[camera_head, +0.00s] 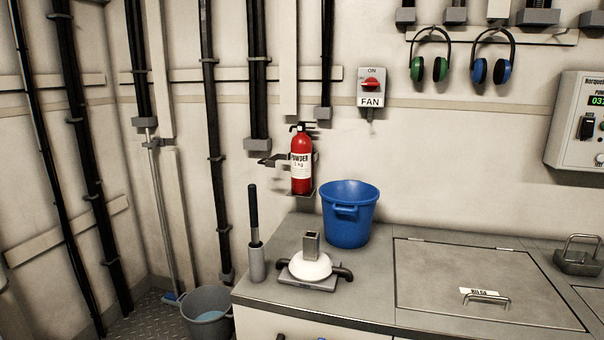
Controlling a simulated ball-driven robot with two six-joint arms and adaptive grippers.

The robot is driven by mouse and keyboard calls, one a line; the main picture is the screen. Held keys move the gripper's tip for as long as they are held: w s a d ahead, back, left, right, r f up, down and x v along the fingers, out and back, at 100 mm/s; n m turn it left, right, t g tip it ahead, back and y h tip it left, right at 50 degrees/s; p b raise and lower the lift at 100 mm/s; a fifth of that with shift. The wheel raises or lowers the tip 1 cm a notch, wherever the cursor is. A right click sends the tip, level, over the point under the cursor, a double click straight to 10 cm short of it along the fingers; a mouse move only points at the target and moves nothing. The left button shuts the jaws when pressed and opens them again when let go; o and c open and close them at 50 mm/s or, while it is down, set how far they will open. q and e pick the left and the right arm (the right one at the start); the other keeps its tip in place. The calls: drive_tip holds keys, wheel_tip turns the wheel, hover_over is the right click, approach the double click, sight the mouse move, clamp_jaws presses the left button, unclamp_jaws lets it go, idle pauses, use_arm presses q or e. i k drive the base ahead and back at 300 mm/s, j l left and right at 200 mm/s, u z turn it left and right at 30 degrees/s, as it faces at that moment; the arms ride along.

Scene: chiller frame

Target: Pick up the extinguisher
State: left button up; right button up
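The red fire extinguisher (301,163) hangs upright in a dark wall bracket (273,160), above the back left part of the counter. It has a black handle at the top and a white label reading POWDER. Its base rests at a small grey ledge, just left of the blue bucket. Neither of my grippers is clearly visible in the head view.
A blue bucket (348,213) stands on the grey counter (370,262). A white dome on a plate (309,270) and a black-handled tool in a holder (257,262) stand in front. A grey bucket (208,312) and mop are on the floor at left.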

sight(301, 145)
drive_tip(key=i+j+z, duration=0.15)
drive_tip(key=i+j, duration=0.2)
drive_tip(key=i+j+z, duration=0.2)
drive_tip(key=j, duration=0.25)
drive_tip(key=i+j+z, duration=0.4)
drive_tip(key=j, duration=0.25)
drive_tip(key=i+j+z, duration=0.2)
drive_tip(key=j, duration=0.2)
drive_tip(key=j+z, duration=0.2)
drive_tip(key=j, duration=0.15)
drive_tip(key=i+j+z, duration=0.15)
drive_tip(key=j, duration=0.3)
drive_tip(key=j+z, duration=0.2)
drive_tip(key=j, duration=0.2)
